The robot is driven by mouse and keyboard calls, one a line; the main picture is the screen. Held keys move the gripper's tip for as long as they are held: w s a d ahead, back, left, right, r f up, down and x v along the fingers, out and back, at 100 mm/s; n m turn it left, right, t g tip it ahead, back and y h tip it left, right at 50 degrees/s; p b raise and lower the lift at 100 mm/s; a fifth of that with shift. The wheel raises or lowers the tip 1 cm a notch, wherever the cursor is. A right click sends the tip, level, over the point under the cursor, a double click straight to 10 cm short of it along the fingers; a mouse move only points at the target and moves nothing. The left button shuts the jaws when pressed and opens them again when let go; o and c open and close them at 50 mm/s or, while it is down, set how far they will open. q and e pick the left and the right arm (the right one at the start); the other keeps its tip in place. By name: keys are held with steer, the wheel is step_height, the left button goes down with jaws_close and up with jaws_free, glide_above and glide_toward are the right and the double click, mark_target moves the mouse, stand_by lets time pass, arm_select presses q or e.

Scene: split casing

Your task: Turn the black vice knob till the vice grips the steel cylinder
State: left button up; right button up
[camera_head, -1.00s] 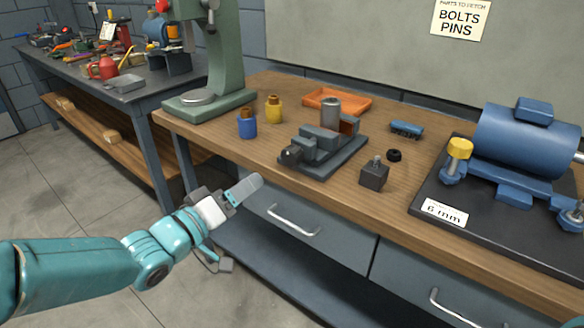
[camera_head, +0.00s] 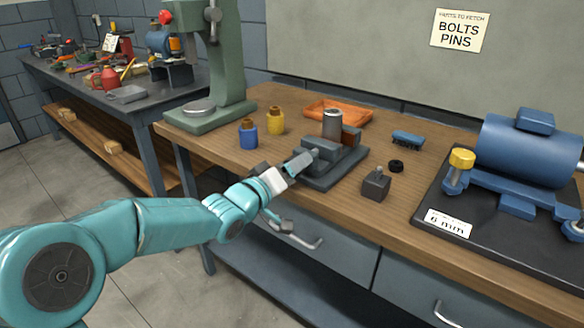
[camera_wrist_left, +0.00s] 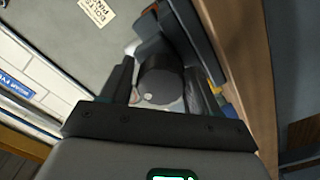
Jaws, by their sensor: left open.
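The grey vice (camera_head: 344,165) stands on the workbench, and the steel cylinder (camera_head: 332,121) is upright between its jaws. Whether the jaws touch the cylinder cannot be told. The black knob (camera_wrist_left: 160,84) shows round and end-on in the left wrist view; my gripper hides it in the head view. My left gripper (camera_head: 301,163) has reached the front end of the vice over the bench edge. It is open, with one finger on each side of the knob in the left wrist view. Contact with the knob cannot be told. My right gripper is out of view.
Blue (camera_head: 248,135) and yellow (camera_head: 275,121) bottles stand left of the vice. An orange tray (camera_head: 350,112) lies behind it. A dark block (camera_head: 376,186), black ring (camera_head: 396,166) and blue brush (camera_head: 408,137) are to its right. A blue motor (camera_head: 525,150) is farther right.

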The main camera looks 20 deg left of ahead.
arm_select(q)
steer(key=shift+c, duration=0.2)
steer(key=c, duration=0.7)
steer(key=shift+f, duration=0.1)
